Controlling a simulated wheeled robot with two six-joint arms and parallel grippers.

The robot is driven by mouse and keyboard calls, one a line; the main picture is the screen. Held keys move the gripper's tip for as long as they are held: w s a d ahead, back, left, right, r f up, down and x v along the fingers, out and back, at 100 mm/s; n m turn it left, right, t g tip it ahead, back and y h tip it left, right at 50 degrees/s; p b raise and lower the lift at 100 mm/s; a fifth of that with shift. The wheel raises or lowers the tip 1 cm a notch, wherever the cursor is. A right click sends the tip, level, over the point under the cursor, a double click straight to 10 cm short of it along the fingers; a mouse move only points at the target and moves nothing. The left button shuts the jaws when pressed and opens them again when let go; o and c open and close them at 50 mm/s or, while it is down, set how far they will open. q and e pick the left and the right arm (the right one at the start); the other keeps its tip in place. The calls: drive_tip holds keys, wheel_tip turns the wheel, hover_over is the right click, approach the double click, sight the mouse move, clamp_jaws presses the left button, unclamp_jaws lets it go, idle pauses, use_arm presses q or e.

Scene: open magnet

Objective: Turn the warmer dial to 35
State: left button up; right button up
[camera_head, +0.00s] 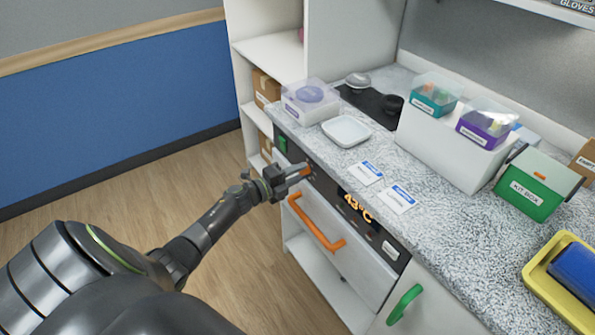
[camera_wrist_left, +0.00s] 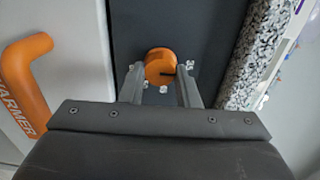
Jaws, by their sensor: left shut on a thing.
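The warmer dial is a round orange knob (camera_wrist_left: 159,66) on a dark panel, with a dark pointer mark and small white marks around it. It is mostly covered in the head view, with a bit of orange (camera_head: 306,171) at my left fingertips. My left gripper (camera_head: 299,173) reaches in from the left and is shut on the dial, one finger on each side in the wrist view (camera_wrist_left: 162,76). The display (camera_head: 357,207) on the warmer panel glows orange and appears to read 43°C. My right gripper is not in view.
Below the panel is the warmer drawer's orange handle (camera_head: 318,226). A green handle (camera_head: 404,303) is farther right. The speckled counter (camera_head: 345,172) above carries a white tray (camera_head: 346,130), cards, boxes and a green kit box (camera_head: 536,187). The wooden floor at left is clear.

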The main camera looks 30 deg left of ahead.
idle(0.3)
use_arm(q)
drive_tip(key=o, duration=1)
drive_tip(key=b+v, duration=0.2)
drive_tip(key=v, duration=1.5)
drive_tip(key=shift+s+a+r, duration=0.1)
drive_tip(key=shift+s+a, duration=0.05)
